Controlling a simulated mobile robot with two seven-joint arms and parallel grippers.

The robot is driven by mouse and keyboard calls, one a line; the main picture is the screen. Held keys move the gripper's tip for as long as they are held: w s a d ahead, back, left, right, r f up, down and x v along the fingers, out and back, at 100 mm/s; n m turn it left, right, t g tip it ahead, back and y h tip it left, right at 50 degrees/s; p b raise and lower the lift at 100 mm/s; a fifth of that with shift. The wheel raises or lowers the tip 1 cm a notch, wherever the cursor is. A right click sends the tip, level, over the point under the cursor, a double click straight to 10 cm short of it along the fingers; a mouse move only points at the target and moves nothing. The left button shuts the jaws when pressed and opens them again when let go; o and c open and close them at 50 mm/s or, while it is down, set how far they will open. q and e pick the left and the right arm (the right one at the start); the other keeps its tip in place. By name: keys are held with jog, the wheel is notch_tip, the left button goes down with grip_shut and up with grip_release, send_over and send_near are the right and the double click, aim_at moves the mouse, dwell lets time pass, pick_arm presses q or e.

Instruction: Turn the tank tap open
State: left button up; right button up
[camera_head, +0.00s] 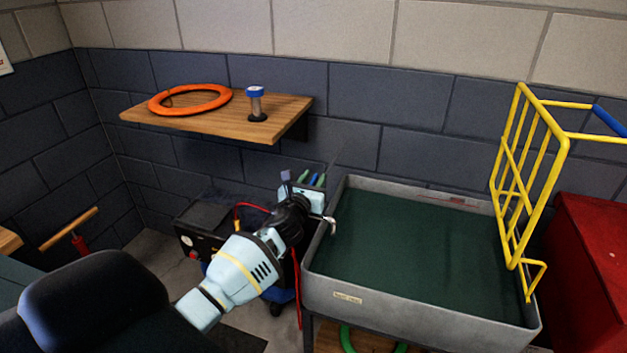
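The tank (420,320) is a grey, open-topped tub with a dark green inside, at the right of the head view. My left gripper (318,204) is at the tank's left rim, near its back left corner. A small pale metal piece (331,226) shows beside the gripper at that rim. I cannot tell whether it is the tap or part of the gripper. No tap handle shows clearly, and my gripper and wrist cover part of this area. The finger gap is too small to read. My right gripper is out of view.
A yellow wire rack (511,190) stands at the tank's right side, next to a red cabinet (590,260). A wooden shelf (220,121) on the wall holds an orange ring (190,100) and a blue-topped object (256,103). A black machine (207,228) stands behind my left arm.

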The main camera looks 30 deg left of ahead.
pick_arm(q)
grip_shut()
